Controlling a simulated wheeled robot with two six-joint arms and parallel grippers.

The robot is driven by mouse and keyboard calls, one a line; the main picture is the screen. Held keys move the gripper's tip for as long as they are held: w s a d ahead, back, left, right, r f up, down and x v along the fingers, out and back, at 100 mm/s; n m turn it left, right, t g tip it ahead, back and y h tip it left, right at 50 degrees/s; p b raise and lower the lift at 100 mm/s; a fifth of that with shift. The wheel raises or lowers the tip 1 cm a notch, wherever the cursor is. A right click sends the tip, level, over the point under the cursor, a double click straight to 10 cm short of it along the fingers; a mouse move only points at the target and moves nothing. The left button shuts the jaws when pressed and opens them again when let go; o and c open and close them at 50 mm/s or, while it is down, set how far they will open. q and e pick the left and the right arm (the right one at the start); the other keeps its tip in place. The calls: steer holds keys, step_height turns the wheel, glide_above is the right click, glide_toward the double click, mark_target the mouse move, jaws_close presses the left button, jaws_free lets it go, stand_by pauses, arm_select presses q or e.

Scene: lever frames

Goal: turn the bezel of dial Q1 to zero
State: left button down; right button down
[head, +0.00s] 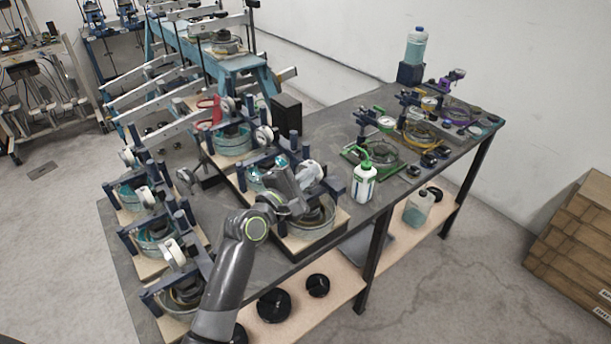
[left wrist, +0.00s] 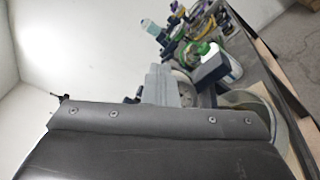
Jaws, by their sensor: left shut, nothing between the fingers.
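Several dial gauges stand on lever frames on the dark bench, and no label is readable, so I cannot tell which is Q1. A round pale dial (head: 308,174) sits close to the right of my left gripper (head: 273,180). Other dials show behind it (head: 264,136) and on the left row (head: 146,197). My left gripper is over the near lever frame, shut and empty. My wrist hides part of that frame and its round pot (head: 318,218). In the left wrist view the grey gripper part (left wrist: 160,86) covers the middle; no dial face shows clearly there. My right gripper is not in view.
A white bottle with a green spout (head: 364,182) stands right of the near frame. A black box (head: 286,115) stands behind it. Green, yellow and purple fixtures (head: 382,150) fill the right bench end. Some bare bench top (head: 330,135) lies between.

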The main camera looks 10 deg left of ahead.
arm_select(q)
steer(key=shift+s+d+f, duration=0.1)
steer(key=shift+d+f, duration=0.1)
steer(key=shift+f, duration=0.15)
steer(key=shift+s+d+f+p, duration=0.15)
steer(key=shift+d+f+p, duration=0.25)
steer(key=shift+f, duration=0.35)
steer(key=shift+s+d+f, duration=0.1)
steer(key=shift+d+f, duration=0.05)
steer(key=shift+f, duration=0.45)
steer(key=shift+s+d, duration=0.1)
steer(key=shift+d, duration=0.15)
